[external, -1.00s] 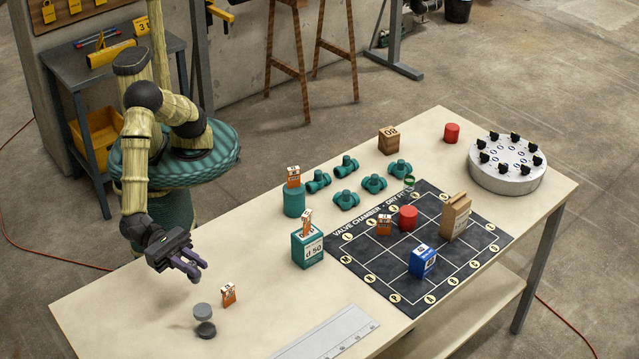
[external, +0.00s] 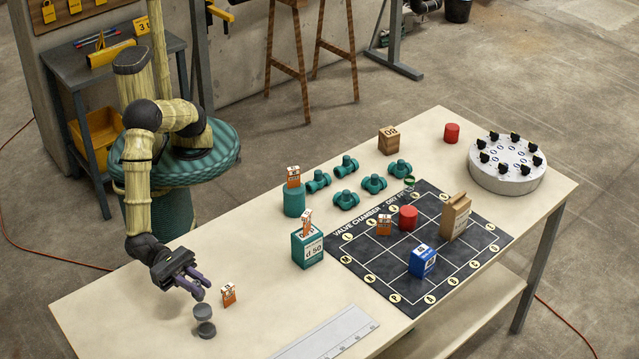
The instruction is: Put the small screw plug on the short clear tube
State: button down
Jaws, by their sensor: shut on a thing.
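My gripper (external: 201,291) has two purple fingers pointing down and to the right. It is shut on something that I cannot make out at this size. Its fingertips are just above a grey spool-shaped piece (external: 204,327) standing near the table's front left. This piece has a light grey disc on top, a dark base and a narrow middle. I cannot tell whether it is the short clear tube, or whether its top touches what I hold. A small greenish, partly clear piece (external: 409,181) stands at the mat's back edge. I cannot identify the small screw plug.
An orange-and-white tag block (external: 229,294) stands close right of the grey piece. A grey ruler plate (external: 327,335) lies at the front. A teal box (external: 307,250), teal fittings (external: 346,199) and a dark grid mat (external: 375,268) lie farther right. The table's left end is clear.

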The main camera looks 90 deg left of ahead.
jog(key=shift+f, duration=1.9)
jog(key=shift+f, duration=0.1)
jog(key=shift+f, duration=0.15)
jog(key=c, duration=1.3)
grip_release()
jog(key=shift+r, duration=0.3)
jog(key=b+v, duration=0.1)
jog(key=v, duration=1.1)
